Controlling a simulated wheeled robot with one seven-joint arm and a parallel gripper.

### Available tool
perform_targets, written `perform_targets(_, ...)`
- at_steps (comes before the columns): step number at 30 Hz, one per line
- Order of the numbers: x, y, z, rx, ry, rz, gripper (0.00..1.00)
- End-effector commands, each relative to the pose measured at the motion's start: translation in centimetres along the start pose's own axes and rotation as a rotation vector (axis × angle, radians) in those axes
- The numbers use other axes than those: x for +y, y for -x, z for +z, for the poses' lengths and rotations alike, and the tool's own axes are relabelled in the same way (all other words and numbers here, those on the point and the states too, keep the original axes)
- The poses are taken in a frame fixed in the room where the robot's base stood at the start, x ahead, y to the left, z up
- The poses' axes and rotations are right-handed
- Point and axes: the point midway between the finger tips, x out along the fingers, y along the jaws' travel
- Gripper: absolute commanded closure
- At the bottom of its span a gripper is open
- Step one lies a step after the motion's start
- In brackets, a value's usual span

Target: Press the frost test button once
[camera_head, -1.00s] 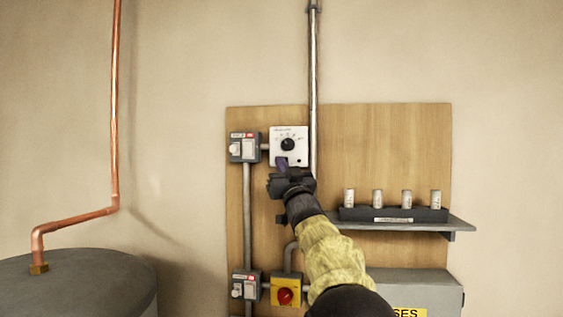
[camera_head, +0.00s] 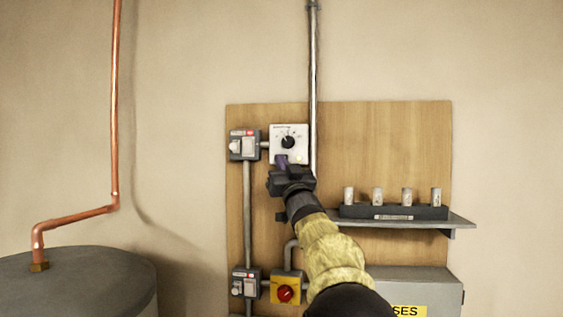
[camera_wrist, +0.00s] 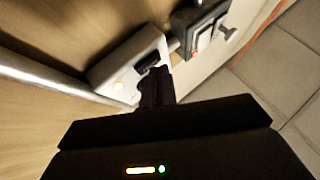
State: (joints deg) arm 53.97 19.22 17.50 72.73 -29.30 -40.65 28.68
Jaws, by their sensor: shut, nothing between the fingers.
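A white control box (camera_head: 276,132) with a black dial (camera_head: 288,142) is on the wooden board. In the wrist view the fingertips (camera_wrist: 156,86) are beside the glowing spot, near the dial. I cannot tell whether they touch the box.
A grey switch (camera_head: 244,146) sits left of the box, and another (camera_head: 245,285) below. A yellow box with a red knob (camera_head: 285,291) is low on the board. A shelf (camera_head: 430,221) with several pale cylinders is at right. A vertical pipe (camera_head: 313,80) runs close beside the box.

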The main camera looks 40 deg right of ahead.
Motion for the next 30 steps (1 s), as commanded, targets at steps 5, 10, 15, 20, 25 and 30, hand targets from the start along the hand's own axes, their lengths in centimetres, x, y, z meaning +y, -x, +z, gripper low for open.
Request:
perform_targets(5,-0.5,0.7,-0.2,0.001,0.0,-0.001,1.0)
perform_targets(10,-0.5,0.6,-0.4,0.001,0.0,0.0,1.0)
perform_targets(15,-0.5,0.7,-0.4,0.001,0.0,0.0,1.0)
perform_targets(20,-1.0,1.4,-0.8,0.003,0.002,-0.001,1.0)
perform_targets(25,-1.7,2.5,-1.4,0.001,0.001,-0.001,1.0)
perform_targets(30,-2.4,3.4,-2.1,0.002,0.002,-0.002,1.0)
